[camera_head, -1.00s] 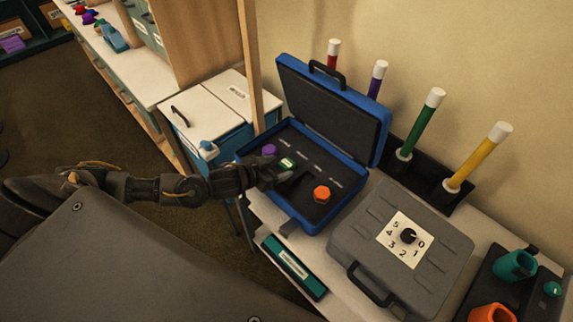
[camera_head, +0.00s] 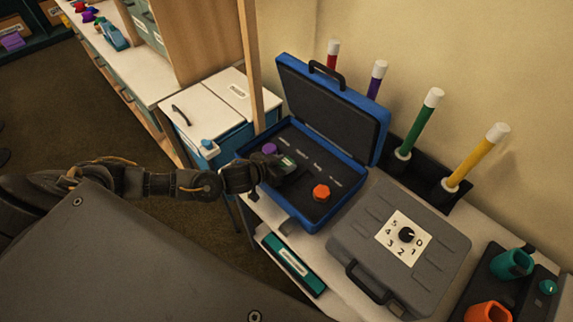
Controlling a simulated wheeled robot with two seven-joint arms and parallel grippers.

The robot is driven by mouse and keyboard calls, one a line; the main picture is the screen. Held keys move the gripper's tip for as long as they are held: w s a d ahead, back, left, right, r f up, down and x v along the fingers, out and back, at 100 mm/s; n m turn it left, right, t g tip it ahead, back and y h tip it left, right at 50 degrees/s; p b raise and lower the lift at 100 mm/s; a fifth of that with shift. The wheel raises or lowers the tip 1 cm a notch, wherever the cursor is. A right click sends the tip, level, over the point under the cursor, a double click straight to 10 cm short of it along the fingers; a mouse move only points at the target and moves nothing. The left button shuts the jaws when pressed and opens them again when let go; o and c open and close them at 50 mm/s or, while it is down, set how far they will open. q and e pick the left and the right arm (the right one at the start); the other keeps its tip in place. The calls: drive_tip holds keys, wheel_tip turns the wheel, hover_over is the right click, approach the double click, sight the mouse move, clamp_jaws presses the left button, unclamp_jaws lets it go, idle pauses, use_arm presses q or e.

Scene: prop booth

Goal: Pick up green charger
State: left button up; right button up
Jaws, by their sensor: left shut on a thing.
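The open blue case (camera_head: 276,215) stands on the white table with its lid up against the back. My left gripper (camera_head: 284,167) reaches into the case from the left and is shut on the green charger (camera_head: 289,162), of which only a small green and pale part shows between the dark fingers. Whether the charger is clear of the case floor I cannot tell. A purple piece (camera_head: 269,149) sits in the case just beyond the gripper, and an orange piece (camera_head: 321,192) sits to its right. My right gripper is not in view.
A closed grey case with a dial (camera_head: 407,235) lies right of the blue case. Red, purple, green (camera_head: 419,124) and yellow (camera_head: 477,160) white-capped tubes stand behind. A teal box (camera_head: 292,265) lies at the front edge. Teal and orange cups (camera_head: 489,313) stand far right.

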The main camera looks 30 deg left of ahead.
use_arm(q)
drive_tip(key=shift+r, duration=0.55)
drive_tip(key=s+r, duration=1.2)
drive_tip(key=s, duration=0.2)
drive_tip(key=shift+a, duration=0.1)
drive_tip(key=shift+f, duration=0.1)
